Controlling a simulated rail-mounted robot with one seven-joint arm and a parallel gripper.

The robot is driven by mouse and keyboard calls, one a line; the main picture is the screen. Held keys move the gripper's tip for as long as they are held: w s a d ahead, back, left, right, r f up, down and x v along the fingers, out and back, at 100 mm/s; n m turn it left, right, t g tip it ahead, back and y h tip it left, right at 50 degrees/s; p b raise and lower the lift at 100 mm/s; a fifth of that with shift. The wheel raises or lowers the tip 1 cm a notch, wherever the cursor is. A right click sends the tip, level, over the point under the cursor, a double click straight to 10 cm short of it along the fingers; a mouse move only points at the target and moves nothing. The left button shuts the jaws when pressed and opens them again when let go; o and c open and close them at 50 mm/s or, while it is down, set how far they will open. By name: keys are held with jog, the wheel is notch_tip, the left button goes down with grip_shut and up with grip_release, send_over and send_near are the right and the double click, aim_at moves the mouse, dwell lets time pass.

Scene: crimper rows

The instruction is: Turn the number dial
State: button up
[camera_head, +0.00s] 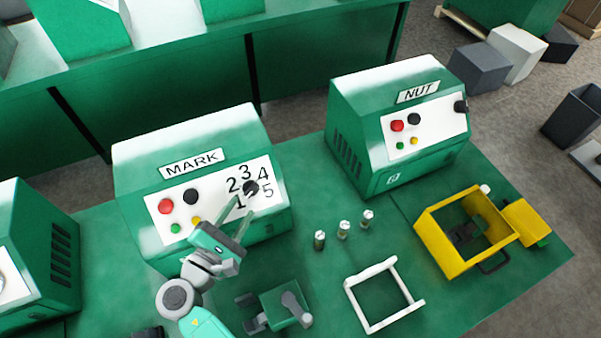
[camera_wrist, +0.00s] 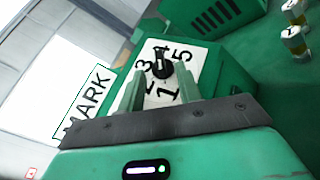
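The number dial (camera_head: 251,188) is a black knob on the white front panel of the green MARK machine (camera_head: 190,150). The digits 1 to 5 are printed around it. In the wrist view the dial (camera_wrist: 161,64) stands just beyond my fingertips, near the middle of the gap. My gripper (camera_head: 240,215) is open, with its two fingers apart and pointing at the dial. In the wrist view my gripper (camera_wrist: 162,82) has nothing between its fingers that I can see gripped. Whether a fingertip touches the dial cannot be told.
The MARK panel also has a red button (camera_head: 166,206), a black button (camera_head: 190,196) and small green and yellow ones. A NUT machine (camera_head: 400,120) stands to the right. Several small cylinders (camera_head: 343,230), a white frame (camera_head: 384,295) and a yellow box (camera_head: 470,235) are on the green table.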

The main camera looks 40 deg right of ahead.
aim_at(251, 192)
jog(key=shift+w+d+f, duration=0.1)
jog(key=shift+w, duration=0.15)
jog(key=x, duration=0.7)
jog(key=shift+b, duration=0.35)
grip_shut()
